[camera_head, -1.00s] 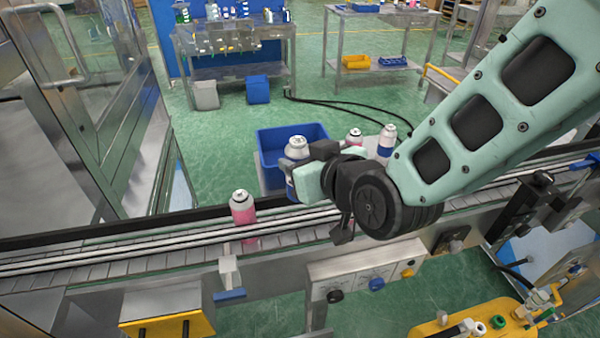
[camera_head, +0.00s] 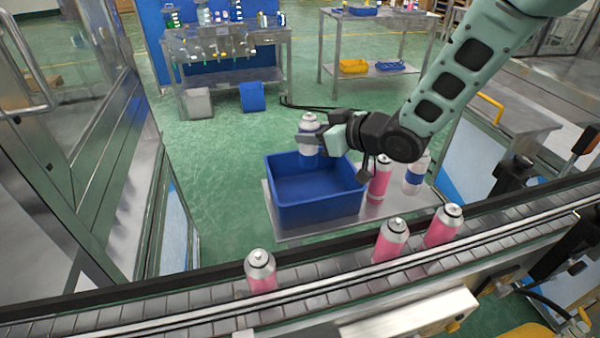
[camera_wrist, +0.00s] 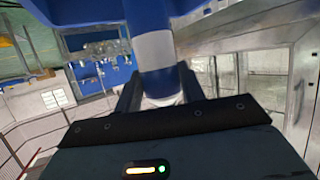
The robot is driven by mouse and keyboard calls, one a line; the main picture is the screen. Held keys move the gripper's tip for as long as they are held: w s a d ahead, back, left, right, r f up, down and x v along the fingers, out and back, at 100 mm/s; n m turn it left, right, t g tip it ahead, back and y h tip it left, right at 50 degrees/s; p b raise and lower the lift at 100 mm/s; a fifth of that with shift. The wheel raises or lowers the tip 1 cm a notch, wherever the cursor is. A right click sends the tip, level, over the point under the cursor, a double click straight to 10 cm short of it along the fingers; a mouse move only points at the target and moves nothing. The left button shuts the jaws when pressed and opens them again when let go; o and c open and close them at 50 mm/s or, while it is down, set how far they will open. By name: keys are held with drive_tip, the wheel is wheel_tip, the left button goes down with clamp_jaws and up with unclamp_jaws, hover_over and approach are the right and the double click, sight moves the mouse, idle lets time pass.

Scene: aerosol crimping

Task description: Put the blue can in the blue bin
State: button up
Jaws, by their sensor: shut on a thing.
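In the wrist view the can (camera_wrist: 153,50) stands between the two fingers of my gripper (camera_wrist: 160,88). The blue bin (camera_head: 320,209) sits open on a low metal table beyond the conveyor; its visible inside looks empty. The can's lower end overlaps the bin's far rim in the picture, and its exact height is hard to tell.
Another blue-banded can (camera_head: 415,174) and a pink can (camera_head: 380,178) stand on the low table (camera_head: 288,233) right of the bin. Three pink cans, such as the left one (camera_head: 261,270), stand on the conveyor (camera_head: 330,271) in front. A glass-panelled machine (camera_head: 90,170) is at left.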

sight(316, 162)
drive_tip(key=shift+f+p, duration=0.65)
drive_tip(key=shift+f, duration=3.1)
drive_tip(key=shift+f, duration=0.15)
drive_tip(key=o, duration=1)
drive_tip(key=shift+c, duration=0.2)
